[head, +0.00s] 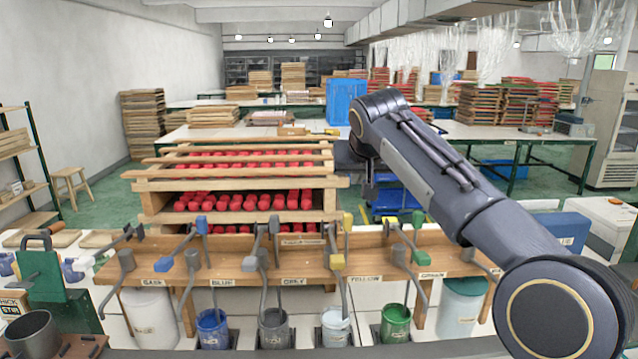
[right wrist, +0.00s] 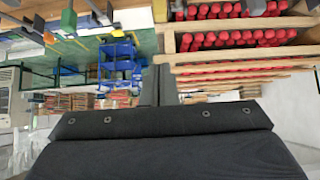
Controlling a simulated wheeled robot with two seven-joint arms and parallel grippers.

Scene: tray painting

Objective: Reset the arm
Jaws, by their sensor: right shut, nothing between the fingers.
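My right arm (head: 440,160) comes in from the lower right, rises across the head view and bends down at its far end. My right gripper (head: 369,190) hangs below that bend, just right of the wooden rack (head: 150,186) of red pieces. In the right wrist view the dark fingers (right wrist: 150,85) are together with nothing between them. The gripper appears apart from the rack and the tool bench. My left gripper is not in view.
A wooden bench (head: 350,262) with labelled slots holds several grey-handled tools. Below it stand paint pots, including a blue pot (head: 212,330) and a green pot (head: 396,322). A green machine (head: 45,285) stands at left. A blue cart (head: 395,203) stands behind the gripper.

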